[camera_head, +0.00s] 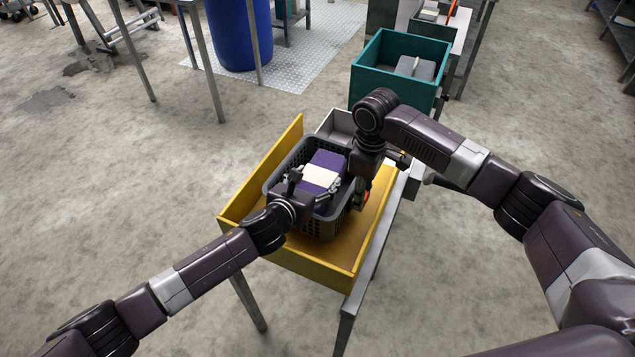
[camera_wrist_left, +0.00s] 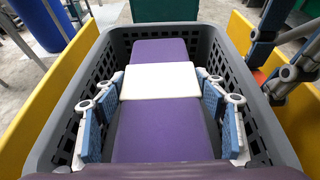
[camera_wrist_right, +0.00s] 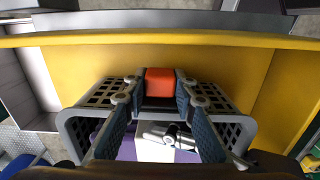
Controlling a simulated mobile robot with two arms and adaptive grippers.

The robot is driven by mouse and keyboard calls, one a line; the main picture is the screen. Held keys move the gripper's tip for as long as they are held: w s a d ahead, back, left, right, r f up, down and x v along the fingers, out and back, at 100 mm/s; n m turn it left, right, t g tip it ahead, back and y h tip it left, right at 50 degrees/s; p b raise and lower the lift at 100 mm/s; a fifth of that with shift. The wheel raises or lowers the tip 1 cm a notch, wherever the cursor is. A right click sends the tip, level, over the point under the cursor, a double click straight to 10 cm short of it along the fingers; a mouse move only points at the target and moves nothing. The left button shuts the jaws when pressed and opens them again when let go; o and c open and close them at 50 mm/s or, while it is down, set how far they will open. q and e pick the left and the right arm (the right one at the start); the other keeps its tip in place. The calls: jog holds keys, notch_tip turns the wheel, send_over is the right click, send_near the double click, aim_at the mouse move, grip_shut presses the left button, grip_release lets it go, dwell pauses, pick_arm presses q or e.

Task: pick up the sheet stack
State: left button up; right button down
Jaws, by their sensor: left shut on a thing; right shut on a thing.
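The sheet stack (camera_head: 328,160) is purple with a white band around its middle and lies in a grey perforated basket (camera_head: 322,228). In the left wrist view the stack (camera_wrist_left: 160,135) runs lengthwise between the fingers. My left gripper (camera_head: 318,185) reaches into the basket and is shut on the stack, one finger along each long side at the band. My right gripper (camera_wrist_right: 158,88) is shut on an orange grip (camera_wrist_right: 160,80) at the basket's side. In the head view the right arm's wrist hides most of that grip (camera_head: 366,197).
The basket stands in a yellow-walled tray (camera_head: 310,268) on a metal-legged stand. A teal bin (camera_head: 395,88) with a grey stack (camera_head: 416,68) stands behind it. A blue drum (camera_head: 238,35) is at the back left. Open floor lies to the left.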

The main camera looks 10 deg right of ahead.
pick_arm(q)
notch_tip(320, 180, up, 18)
jog(key=shift+r, duration=0.15)
dwell(0.3)
pick_arm(e)
jog(key=c, duration=1.5)
grip_release()
notch_tip(320, 180, up, 12)
jog(key=shift+f, duration=0.1)
